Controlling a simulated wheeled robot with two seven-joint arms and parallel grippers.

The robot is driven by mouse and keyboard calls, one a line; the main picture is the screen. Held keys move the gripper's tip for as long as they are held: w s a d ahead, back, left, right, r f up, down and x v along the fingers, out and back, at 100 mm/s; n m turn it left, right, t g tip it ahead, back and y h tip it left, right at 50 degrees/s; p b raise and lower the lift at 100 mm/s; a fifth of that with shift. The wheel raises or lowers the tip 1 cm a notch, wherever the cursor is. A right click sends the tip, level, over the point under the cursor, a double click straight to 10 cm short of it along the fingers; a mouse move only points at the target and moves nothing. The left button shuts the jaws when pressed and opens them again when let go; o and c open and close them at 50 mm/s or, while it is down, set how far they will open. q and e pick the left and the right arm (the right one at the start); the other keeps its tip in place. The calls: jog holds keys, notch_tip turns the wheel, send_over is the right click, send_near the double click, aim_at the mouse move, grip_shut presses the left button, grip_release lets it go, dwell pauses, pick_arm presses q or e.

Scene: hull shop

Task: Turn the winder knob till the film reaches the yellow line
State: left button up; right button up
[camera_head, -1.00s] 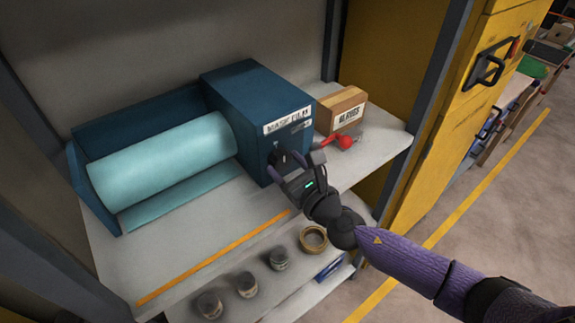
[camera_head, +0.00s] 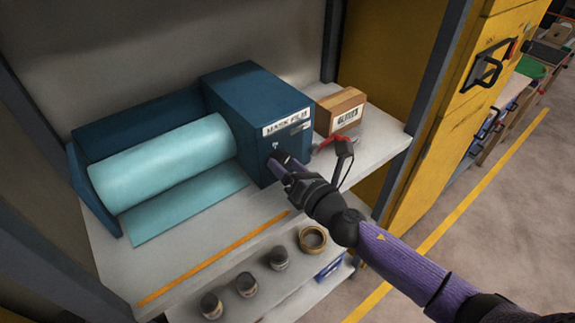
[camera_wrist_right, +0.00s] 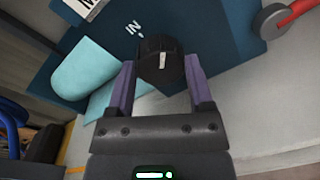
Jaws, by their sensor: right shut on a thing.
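The blue film box (camera_head: 255,105) stands on the shelf with a pale cyan film roll (camera_head: 165,160) at its left. A flat sheet of film (camera_head: 190,205) runs out from under the roll; its front edge is apart from the yellow line (camera_head: 215,258) on the shelf, with a bare strip between. The black winder knob (camera_wrist_right: 160,66) has a white mark and sits on the box's end face. My right gripper (camera_head: 278,161) is shut on the knob, one finger on each side in the wrist view. The knob is mostly hidden in the head view. My left gripper is not in view.
A cardboard gloves box (camera_head: 340,110) stands right of the film box. A red-handled part (camera_head: 333,141) lies close behind my right gripper, partly covered. Several small jars (camera_head: 246,284) and a tape ring (camera_head: 313,240) are on the lower shelf in front. A yellow cabinet side bounds the right.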

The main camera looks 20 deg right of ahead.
jog(key=m, duration=0.2)
jog(key=shift+d+m, duration=0.1)
jog(key=shift+m, duration=0.3)
jog(key=m+p, duration=0.1)
jog(key=m, duration=0.2)
jog(key=m+p, duration=0.1)
jog(key=m, duration=0.3)
jog(key=shift+d+m+y, duration=0.1)
jog(key=shift+m+y, duration=0.2)
jog(key=shift+y, duration=0.1)
jog(key=m+p, duration=0.1)
jog(key=m, duration=0.1)
jog(key=shift+m+g, duration=0.3)
jog(key=m+p, duration=0.1)
jog(key=m, duration=0.1)
jog(key=shift+f+m+y, duration=0.15)
jog(key=shift+m+y, duration=0.15)
jog(key=m, duration=0.4)
jog(key=shift+f+p, duration=0.1)
jog(key=shift+p, duration=0.3)
jog(key=shift+m, duration=0.9)
jog(key=shift+f+m, duration=0.1)
jog(key=shift+m, duration=0.5)
